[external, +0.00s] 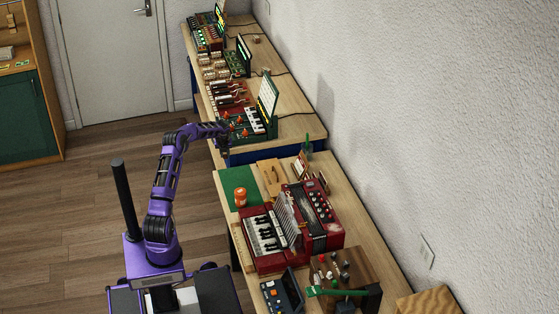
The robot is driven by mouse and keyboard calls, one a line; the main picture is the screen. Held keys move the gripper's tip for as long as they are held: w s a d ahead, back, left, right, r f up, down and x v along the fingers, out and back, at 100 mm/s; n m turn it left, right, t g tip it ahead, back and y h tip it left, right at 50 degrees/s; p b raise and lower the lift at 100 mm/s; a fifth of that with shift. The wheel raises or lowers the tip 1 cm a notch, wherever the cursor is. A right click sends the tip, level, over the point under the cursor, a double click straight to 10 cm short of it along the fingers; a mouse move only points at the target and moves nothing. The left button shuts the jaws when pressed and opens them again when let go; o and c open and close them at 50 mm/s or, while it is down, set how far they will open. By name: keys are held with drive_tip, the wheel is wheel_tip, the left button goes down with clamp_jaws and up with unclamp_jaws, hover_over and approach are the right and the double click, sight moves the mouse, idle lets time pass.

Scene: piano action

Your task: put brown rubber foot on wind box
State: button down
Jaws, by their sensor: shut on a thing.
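My gripper (223,147) is at the end of my purple arm, at the near left edge of the farther bench. It is small and dark here, beside a red instrument with black and white keys (245,124). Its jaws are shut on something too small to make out. I cannot pick out a brown rubber foot anywhere in this view. I cannot tell for sure which thing is the wind box. A red accordion-like instrument (322,216) with pale bellows and keys lies open on the nearer bench.
The nearer bench holds a green mat (235,178), an orange jar (240,197), a tan wooden piece (268,178), a dark meter (283,293) and a wooden tool block (352,266). The farther bench (300,127) carries several crowded instruments. A white wall bounds the right side.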

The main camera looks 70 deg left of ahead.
wheel_tip(320, 180, up, 19)
drive_tip(key=w+d+m+t+h+p, duration=0.15)
drive_tip(key=w+d+m, duration=0.45)
drive_tip(key=w+d, duration=2.05)
drive_tip(key=m+t+h+p, duration=0.2)
drive_tip(key=m+h, duration=0.1)
drive_tip(key=m, duration=0.6)
hover_over(349, 258)
drive_tip(key=s, duration=0.2)
wheel_tip(349, 258, down, 9)
drive_tip(key=shift+w+d+f+b, duration=0.1)
drive_tip(key=shift+w+f+b, duration=0.05)
drive_tip(key=shift+b, duration=0.3)
drive_tip(key=shift+f, duration=2.85)
